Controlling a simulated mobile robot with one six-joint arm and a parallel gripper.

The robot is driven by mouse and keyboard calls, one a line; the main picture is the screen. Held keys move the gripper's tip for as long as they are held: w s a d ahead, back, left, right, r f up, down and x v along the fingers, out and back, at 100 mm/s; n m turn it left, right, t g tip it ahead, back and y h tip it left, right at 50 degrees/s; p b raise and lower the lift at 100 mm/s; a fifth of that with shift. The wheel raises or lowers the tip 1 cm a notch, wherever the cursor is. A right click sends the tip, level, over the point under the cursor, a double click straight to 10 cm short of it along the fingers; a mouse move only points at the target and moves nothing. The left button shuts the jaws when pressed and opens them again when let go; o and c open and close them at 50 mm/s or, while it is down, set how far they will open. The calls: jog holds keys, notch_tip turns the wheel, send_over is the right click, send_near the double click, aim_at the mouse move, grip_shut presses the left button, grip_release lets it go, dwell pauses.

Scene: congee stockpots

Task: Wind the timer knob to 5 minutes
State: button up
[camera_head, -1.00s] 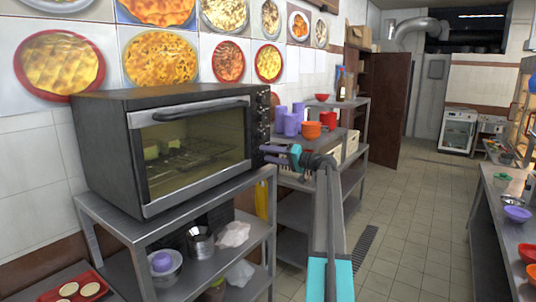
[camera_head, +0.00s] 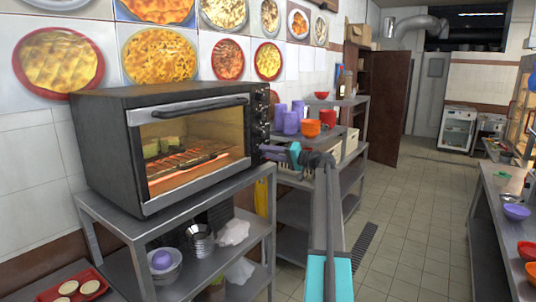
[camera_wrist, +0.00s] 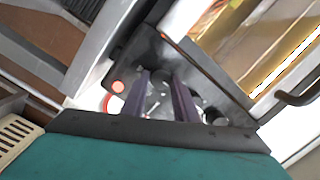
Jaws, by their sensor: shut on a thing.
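A dark toaster oven (camera_head: 110,143) with a glass door stands on a metal rack at the left. Its inside glows orange, and pale items sit on its wire rack. A column of knobs (camera_head: 262,97) runs down its right front panel. My gripper (camera_head: 266,151) is at the lowest part of that panel. In the wrist view my gripper's two purple-grey fingers (camera_wrist: 160,95) are shut on a knob at the panel, which they mostly hide. The knob's marking cannot be read.
A metal shelf (camera_head: 296,180) with purple cups (camera_head: 290,123) and orange bowls (camera_head: 310,128) stands right of the oven. The oven's door handle (camera_wrist: 303,95) is near the gripper. The tiled floor (camera_head: 410,210) is open at the right.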

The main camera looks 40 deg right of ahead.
jog(key=shift+f+m+t+b, duration=0.1)
jog(key=shift+m+t+b, duration=0.1)
jog(key=shift+m, duration=1.8)
jog(key=shift+f+m+t+b, duration=0.1)
jog(key=shift+m+t+b, duration=0.1)
jog(key=shift+m, duration=1.8)
jog(key=o, duration=1.1)
jog(key=shift+c, duration=0.2)
jog(key=shift+s, duration=0.1)
jog(key=r+b+v, duration=0.1)
jog(key=b+v, duration=0.2)
jog(key=v, duration=1)
jog(key=shift+s+f, duration=0.35)
jog(key=shift+f, duration=0.2)
jog(key=shift+d, duration=0.1)
